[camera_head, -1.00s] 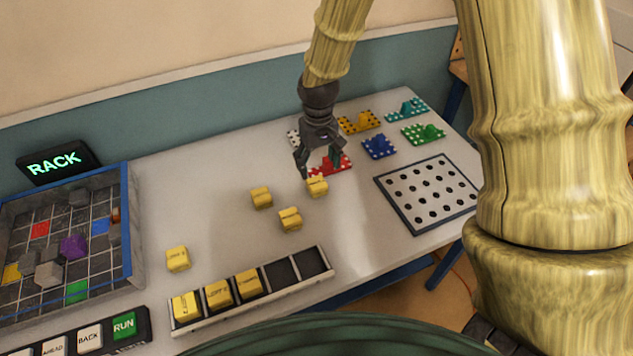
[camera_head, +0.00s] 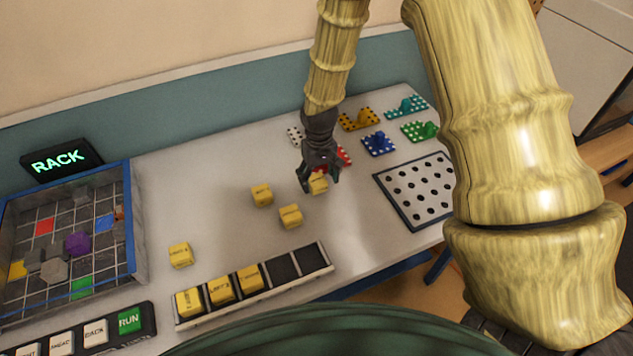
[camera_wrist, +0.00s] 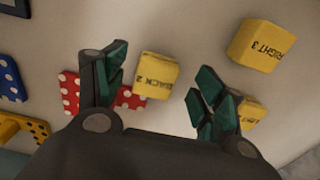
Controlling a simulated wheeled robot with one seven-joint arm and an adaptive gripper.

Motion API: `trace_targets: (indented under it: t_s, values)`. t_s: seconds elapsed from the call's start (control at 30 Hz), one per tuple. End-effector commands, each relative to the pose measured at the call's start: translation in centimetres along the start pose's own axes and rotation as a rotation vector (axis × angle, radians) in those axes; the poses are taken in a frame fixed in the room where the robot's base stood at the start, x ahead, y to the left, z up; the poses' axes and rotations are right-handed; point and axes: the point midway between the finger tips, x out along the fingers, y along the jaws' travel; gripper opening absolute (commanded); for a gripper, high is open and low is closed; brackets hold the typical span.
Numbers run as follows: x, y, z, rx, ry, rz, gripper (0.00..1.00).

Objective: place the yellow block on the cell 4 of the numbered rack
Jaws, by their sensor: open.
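Several yellow blocks with printed words lie on the white table. One yellow block (camera_head: 318,183) sits by my gripper (camera_head: 318,180); in the wrist view it reads "BACK 2" (camera_wrist: 155,75) and lies between the open fingers (camera_wrist: 155,90), ungripped. Another yellow block (camera_head: 262,195) and a third (camera_head: 290,216) lie nearby; one reads "RIGHT 3" (camera_wrist: 262,45) in the wrist view. A lone yellow block (camera_head: 180,255) lies further left. The rack (camera_head: 245,299) at the table's front holds yellow blocks in its left three cells; its two right cells are dark and empty. No cell numbers are readable.
A red dotted plate (camera_wrist: 70,92) lies close beside my gripper. Blue (camera_head: 378,144), green, orange and teal pieces stand behind it on the right. A perforated board (camera_head: 415,190) lies at right. A walled grid box (camera_head: 140,235) and button panel (camera_head: 150,322) are at left.

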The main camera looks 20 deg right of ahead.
Motion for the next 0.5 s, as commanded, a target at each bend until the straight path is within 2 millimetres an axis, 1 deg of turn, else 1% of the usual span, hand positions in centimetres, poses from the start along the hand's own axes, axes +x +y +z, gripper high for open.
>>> trace_targets:
  t_s: [0.3,0.5]
  values:
    - [2.7,0.2,-0.1,0.000,-0.001,0.001,0.70]
    - [3.3,0.2,-0.1,0.000,0.000,0.000,0.70]
